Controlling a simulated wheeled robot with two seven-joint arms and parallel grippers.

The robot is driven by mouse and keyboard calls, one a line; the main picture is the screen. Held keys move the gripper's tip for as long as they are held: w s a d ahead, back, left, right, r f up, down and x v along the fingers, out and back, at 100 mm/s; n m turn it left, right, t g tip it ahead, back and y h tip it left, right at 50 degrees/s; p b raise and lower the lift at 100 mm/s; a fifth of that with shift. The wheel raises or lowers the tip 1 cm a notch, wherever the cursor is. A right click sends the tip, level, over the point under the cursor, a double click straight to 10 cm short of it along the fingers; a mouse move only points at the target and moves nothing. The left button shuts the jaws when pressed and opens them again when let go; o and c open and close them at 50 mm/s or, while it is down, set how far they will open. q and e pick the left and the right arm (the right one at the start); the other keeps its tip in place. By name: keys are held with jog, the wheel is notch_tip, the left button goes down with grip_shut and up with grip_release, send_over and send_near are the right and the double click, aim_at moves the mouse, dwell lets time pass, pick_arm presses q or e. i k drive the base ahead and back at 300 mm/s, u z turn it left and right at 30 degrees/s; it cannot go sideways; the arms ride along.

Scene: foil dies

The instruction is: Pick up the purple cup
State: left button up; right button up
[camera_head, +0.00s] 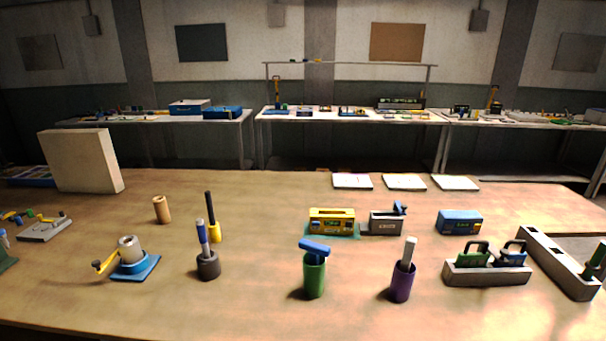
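The purple cup (402,284) stands upright near the front of the wooden table, right of centre. A pale grey rod (409,252) sticks up out of it, tilted slightly right. Nothing touches the cup from outside. A green cup (314,276) with a blue-topped tool in it stands to its left, with bare table between them. Neither of my grippers shows in the head view.
A grey block holding green and blue-handled pieces (487,273) stands right of the purple cup. Behind are a yellow box (332,221), a grey box (386,222) and a blue box (460,222). A dark holder (208,266) stands left. The front edge is clear.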

aim_at(401, 283)
jog(key=z, duration=1.55)
jog(key=k, duration=0.45)
jog(key=z, duration=0.3)
